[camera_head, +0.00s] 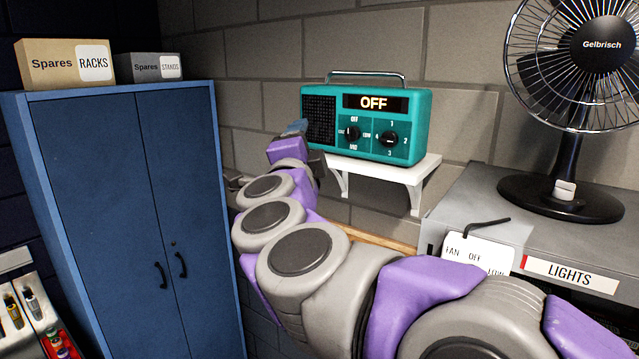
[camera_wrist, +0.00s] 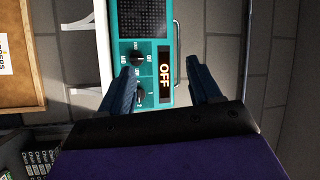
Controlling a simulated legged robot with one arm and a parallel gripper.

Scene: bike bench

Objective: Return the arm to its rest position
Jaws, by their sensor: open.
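My arm reaches from the lower right of the head view toward the wall, in purple and grey. My gripper (camera_head: 300,135) is at its far end, in front of the left part of a teal radio (camera_head: 420,125). In the wrist view my gripper (camera_wrist: 162,88) has two blue fingers spread apart with nothing held between them. The radio (camera_wrist: 132,28) shows beyond the fingers, turned on its side in that picture, with its display reading OFF. I cannot tell whether a finger touches the radio.
The radio stands on a white wall shelf (camera_head: 385,169). A blue cabinet (camera_head: 130,200) with boxes on top stands left. A black fan (camera_head: 560,195) stands on a grey unit (camera_head: 480,205) at right. A cork board (camera_wrist: 28,55) shows in the wrist view.

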